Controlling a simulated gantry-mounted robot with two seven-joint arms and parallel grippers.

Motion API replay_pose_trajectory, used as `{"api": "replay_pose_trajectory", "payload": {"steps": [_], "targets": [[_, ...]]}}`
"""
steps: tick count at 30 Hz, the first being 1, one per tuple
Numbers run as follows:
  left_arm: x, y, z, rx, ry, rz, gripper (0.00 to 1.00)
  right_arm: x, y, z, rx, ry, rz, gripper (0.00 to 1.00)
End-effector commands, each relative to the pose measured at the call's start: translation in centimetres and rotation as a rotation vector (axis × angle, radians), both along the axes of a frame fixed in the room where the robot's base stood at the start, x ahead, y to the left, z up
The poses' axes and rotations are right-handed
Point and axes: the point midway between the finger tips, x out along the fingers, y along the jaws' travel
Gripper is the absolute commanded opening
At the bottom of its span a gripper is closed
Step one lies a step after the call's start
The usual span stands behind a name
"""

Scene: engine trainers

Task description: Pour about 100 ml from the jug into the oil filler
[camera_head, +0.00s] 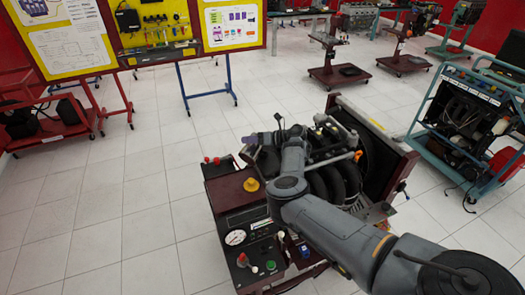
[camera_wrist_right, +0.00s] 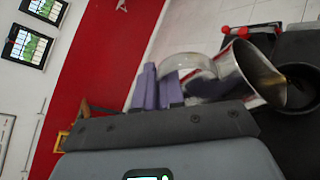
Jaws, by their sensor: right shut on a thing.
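The metal jug (camera_wrist_right: 236,76) is tilted over in the right wrist view, its wide mouth facing right. Brownish colour shows inside its mouth. A dark round opening (camera_wrist_right: 303,92), which looks like the oil filler, lies right at the jug's rim. Whether liquid is flowing, and how much, I cannot tell. My right gripper (camera_wrist_right: 178,90), with purple fingers, is shut on the jug at its handle side. In the head view the right gripper (camera_head: 252,139) is above the far left part of the engine trainer; the jug and filler are hard to make out there. My left gripper is not in view.
The engine trainer (camera_head: 237,205) has a panel with a gauge (camera_head: 235,238), a yellow cap (camera_head: 251,185) and knobs. A radiator (camera_head: 378,150) stands at its right. Another trainer (camera_head: 470,120) stands farther right. Display boards (camera_head: 150,30) are at the back. Tiled floor at left is clear.

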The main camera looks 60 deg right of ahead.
Motion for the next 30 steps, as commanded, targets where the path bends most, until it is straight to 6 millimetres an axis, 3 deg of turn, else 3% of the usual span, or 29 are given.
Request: {"api": "replay_pose_trajectory", "payload": {"steps": [30], "targets": [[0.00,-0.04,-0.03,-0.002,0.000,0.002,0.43,0.02,-0.27,0.30,0.030,-0.001,0.002,0.00]]}}
